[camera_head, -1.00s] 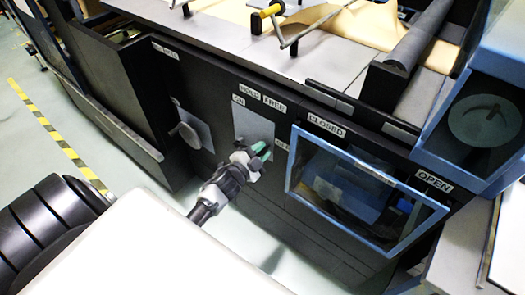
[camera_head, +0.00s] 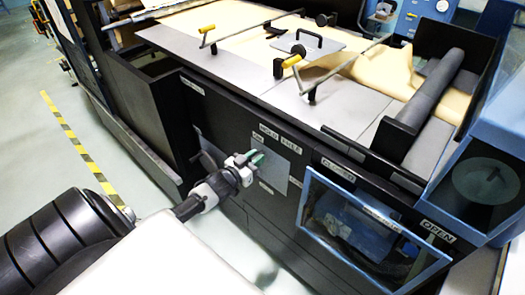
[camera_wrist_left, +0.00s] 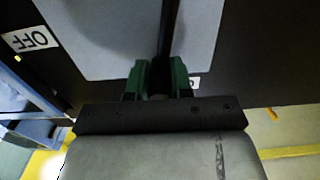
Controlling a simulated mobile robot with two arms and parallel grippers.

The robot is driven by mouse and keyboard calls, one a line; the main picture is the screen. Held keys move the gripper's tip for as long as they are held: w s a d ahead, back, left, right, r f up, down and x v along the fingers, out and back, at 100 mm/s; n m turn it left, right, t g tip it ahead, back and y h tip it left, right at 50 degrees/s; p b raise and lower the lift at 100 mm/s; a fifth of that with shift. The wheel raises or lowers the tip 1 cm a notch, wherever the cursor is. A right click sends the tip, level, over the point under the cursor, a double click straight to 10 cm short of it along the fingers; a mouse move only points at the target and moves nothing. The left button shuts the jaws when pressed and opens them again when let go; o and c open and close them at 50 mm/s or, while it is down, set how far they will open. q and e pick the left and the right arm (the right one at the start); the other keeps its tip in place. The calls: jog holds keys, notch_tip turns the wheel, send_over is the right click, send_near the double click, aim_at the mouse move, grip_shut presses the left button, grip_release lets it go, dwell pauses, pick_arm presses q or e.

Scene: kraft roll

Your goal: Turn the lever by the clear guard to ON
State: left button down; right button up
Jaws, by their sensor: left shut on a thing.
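The lever's grey plate (camera_head: 285,172) is on the dark machine front, left of the clear guard (camera_head: 365,225) with its blue frame. My left gripper (camera_head: 256,157) is at the plate's upper left, close to the ON label (camera_head: 261,139), and covers the lever there. In the left wrist view the green fingers (camera_wrist_left: 160,82) are shut on the lever (camera_wrist_left: 169,35), a dark bar running up between them over the plate (camera_wrist_left: 95,30). An OFF label (camera_wrist_left: 30,40) shows upside down at the left of that view. The lever's pivot is hidden. My right gripper is not in view.
Above is the machine's table with brown paper (camera_head: 245,25), yellow-tipped rods and a dark roller (camera_head: 440,90). Open floor (camera_head: 60,160) with a yellow-black stripe (camera_head: 75,150) lies to the left.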

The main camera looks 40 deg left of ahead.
pick_arm(q)
jog(key=shift+w+a+r+n, duration=0.1)
jog(key=shift+a+n, duration=0.4)
jog(key=shift+a, duration=0.9)
jog(key=c, duration=1)
grip_release()
jog(key=s, duration=0.7)
jog(key=s+a, duration=0.1)
jog(key=s, duration=0.2)
jog(key=shift+s+b, duration=0.3)
jog(key=shift+s, duration=0.1)
